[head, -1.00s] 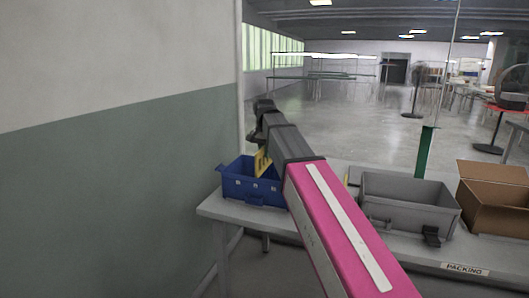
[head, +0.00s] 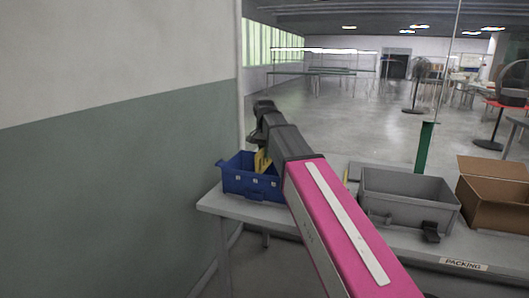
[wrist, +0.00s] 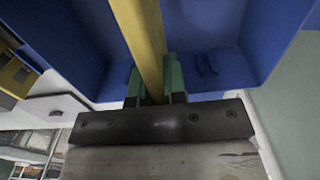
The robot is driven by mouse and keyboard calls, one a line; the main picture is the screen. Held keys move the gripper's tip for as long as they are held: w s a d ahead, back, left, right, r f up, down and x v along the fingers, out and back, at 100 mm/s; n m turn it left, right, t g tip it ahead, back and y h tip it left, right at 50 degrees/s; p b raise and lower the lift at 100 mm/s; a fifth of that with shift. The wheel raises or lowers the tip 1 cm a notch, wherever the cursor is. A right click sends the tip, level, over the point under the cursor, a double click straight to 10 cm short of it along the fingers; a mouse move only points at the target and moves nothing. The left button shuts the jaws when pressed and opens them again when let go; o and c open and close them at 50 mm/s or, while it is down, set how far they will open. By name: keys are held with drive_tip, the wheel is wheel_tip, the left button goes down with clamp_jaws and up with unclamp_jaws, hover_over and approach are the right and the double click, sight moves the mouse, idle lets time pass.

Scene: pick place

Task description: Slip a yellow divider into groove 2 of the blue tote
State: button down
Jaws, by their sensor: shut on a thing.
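The blue tote (head: 252,186) stands at the left end of the table in the head view, partly behind my arm. The yellow divider (head: 263,160) shows at the tote's open top, just left of my dark wrist links. In the wrist view, my gripper (wrist: 154,84) has green fingertips shut on the yellow divider (wrist: 143,32), which runs away between the blue walls of the tote (wrist: 218,30). Small raised blue ribs show on the wall right of the fingers. The divider's far end and the groove numbers cannot be seen.
A grey bin (head: 405,203) and an open cardboard box (head: 492,196) stand farther right on the table. A green post (head: 424,147) rises behind the bin. A yellow-and-dark object (wrist: 14,76) lies outside the tote in the wrist view. A wall is close on the left.

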sight(264, 164)
drive_tip(key=shift+f, duration=2.25)
idle(0.5)
drive_tip(key=c, duration=1.1)
unclamp_jaws()
drive_tip(key=shift+c, duration=1.4)
drive_tip(key=shift+r, duration=0.1)
drive_tip(key=shift+r, duration=3.9)
